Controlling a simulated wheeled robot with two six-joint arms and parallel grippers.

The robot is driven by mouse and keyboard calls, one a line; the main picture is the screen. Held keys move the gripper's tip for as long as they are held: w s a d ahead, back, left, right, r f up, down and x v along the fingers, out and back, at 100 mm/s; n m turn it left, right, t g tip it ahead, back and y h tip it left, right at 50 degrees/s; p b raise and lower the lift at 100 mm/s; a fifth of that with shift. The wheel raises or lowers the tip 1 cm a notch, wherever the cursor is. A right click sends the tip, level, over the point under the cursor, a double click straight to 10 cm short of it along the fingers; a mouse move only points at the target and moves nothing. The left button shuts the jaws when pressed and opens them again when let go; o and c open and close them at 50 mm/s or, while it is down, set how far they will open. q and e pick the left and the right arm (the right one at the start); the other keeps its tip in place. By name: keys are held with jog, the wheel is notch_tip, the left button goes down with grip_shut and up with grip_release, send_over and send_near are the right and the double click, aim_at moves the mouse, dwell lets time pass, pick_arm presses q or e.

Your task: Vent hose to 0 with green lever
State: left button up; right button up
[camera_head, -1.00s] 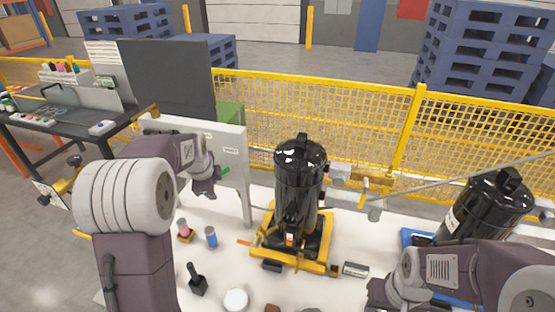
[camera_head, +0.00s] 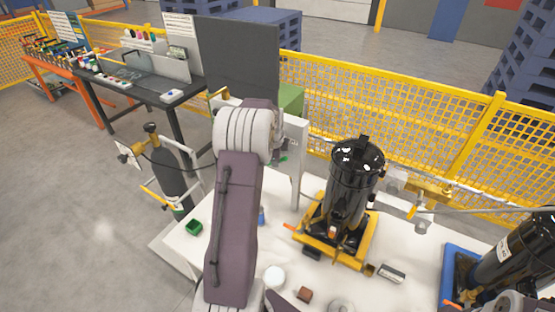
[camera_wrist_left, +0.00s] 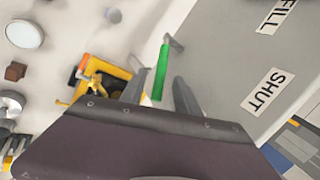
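The green lever (camera_wrist_left: 161,72) sticks out from a grey panel (camera_wrist_left: 235,60) in the left wrist view. FILL and SHUT labels are on the panel, right of the lever. My left gripper (camera_wrist_left: 158,94) is open, one finger on each side of the lever's free end; I cannot tell whether either finger touches it. In the head view a bit of the lever (camera_head: 284,158) shows beside the pale panel (camera_head: 300,165), and my left arm hides most of the gripper. A black hose (camera_head: 165,153) shows near a dark cylinder on the left. My right gripper is out of view.
A black tank (camera_head: 355,185) on a yellow base stands right of the panel on the white table (camera_head: 330,277). Another black tank (camera_head: 525,250) stands at the right edge.

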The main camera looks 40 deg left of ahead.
pick_arm(q)
jog(key=p+x, duration=0.1)
jog(key=x, duration=0.4)
jog(key=shift+a, duration=0.1)
jog(key=shift+c, duration=0.4)
grip_shut()
dwell(0.9)
